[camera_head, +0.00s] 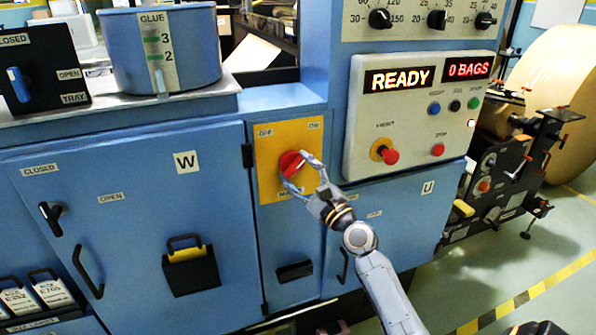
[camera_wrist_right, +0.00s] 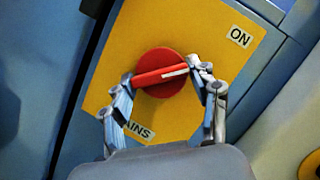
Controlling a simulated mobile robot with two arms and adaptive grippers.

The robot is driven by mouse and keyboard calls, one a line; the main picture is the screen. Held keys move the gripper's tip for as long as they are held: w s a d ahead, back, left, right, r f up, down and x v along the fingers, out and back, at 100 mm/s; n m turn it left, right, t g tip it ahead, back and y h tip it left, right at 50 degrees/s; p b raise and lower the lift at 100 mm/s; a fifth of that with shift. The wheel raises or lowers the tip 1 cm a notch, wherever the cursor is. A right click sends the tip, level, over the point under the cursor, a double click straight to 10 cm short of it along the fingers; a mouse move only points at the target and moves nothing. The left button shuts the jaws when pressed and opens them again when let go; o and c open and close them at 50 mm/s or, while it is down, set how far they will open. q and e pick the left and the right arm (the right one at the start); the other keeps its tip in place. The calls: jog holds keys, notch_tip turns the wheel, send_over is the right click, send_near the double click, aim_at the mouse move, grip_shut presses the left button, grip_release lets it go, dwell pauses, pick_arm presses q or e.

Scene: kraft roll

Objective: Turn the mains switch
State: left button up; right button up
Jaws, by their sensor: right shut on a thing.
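The mains switch is a red round knob (camera_head: 290,163) with a raised bar handle, on a yellow plate (camera_head: 270,187) set in the blue machine front. In the right wrist view the red knob (camera_wrist_right: 158,90) shows a white line on its handle, on the half towards the ON label (camera_wrist_right: 240,37); the handle lies slightly tilted. My right gripper (camera_head: 295,170) is shut on the handle, one finger at each end, as the right wrist view (camera_wrist_right: 162,76) shows. The MAINS label (camera_wrist_right: 138,132) is partly hidden by a finger. My left gripper is not in view.
A grey control panel (camera_head: 360,150) to the right reads READY and 0 BAGS, with a red knob (camera_head: 390,156) on a yellow ring. Blue doors with black handles (camera_head: 88,270) lie left. A large kraft roll (camera_head: 550,80) stands far right, over open floor.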

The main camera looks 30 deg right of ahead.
jog(key=shift+r+n, duration=0.1)
jog(key=shift+n, duration=0.5)
jog(key=n+p, duration=0.1)
jog(key=n+g+y+p, duration=0.1)
jog(key=n, duration=0.1)
jog(key=n+p, duration=0.1)
jog(key=shift+d+r+g+y, duration=0.1)
jog(key=shift+r+g+y, duration=0.2)
jog(key=shift+g, duration=0.1)
jog(key=n+g+p, duration=0.1)
jog(key=n+p, duration=0.2)
jog(key=p, duration=0.2)
jog(key=n+g+h+p, duration=0.1)
jog(key=n+p, duration=0.3)
jog(key=p, duration=0.1)
jog(key=n+g+p, duration=0.2)
jog(key=n+p, duration=0.1)
jog(key=p, duration=0.2)
jog(key=shift+r, duration=0.35)
jog(key=shift+f+n+h+p, duration=0.1)
jog(key=shift+n+h+p, duration=0.3)
jog(key=shift+n+p, duration=0.45)
jog(key=shift+f+g+p, duration=0.15)
jog(key=shift+g+p, duration=0.15)
jog(key=shift+p, duration=0.1)
jog(key=o, duration=1.1)
